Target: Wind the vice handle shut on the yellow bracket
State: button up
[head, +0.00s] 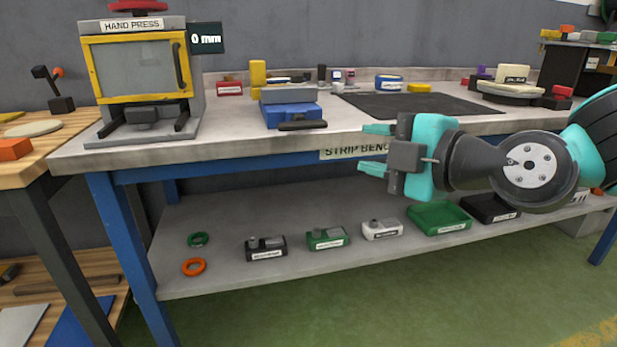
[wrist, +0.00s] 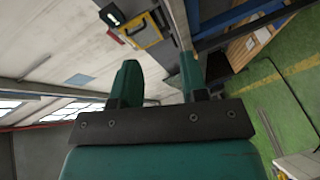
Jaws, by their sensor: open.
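The vice (head: 291,115) is a blue body with grey jaws on the strip bench, right of the hand press. Its dark handle (head: 302,126) sticks out low at the front. A yellow upright piece (head: 258,73) shows just behind the vice's left side and may be the bracket; I cannot tell whether it is between the jaws. My gripper (head: 374,149) is open and empty, in front of the bench edge, right of the vice and lower than it. In the wrist view my open fingers (wrist: 159,75) have nothing between them; I cannot make out the vice there.
The hand press (head: 140,75) stands at the bench's left end and shows in the wrist view (wrist: 143,28). A dark mat (head: 415,105) lies right of the vice. Several small blocks line the back. The lower shelf (head: 200,285) holds rings, small vice-like units and trays.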

notch_tip(320, 180, down, 2)
jog(key=w+f+n+t+b, duration=0.1)
jog(key=w+t+b, duration=0.1)
jog(key=p, duration=0.3)
send_near(307, 127)
jog(key=shift+n+t, duration=0.3)
jog(key=shift+n, duration=0.1)
jog(key=x, duration=0.9)
jog(key=shift+w+a+f, duration=0.2)
jog(key=shift+a, duration=0.1)
grip_shut()
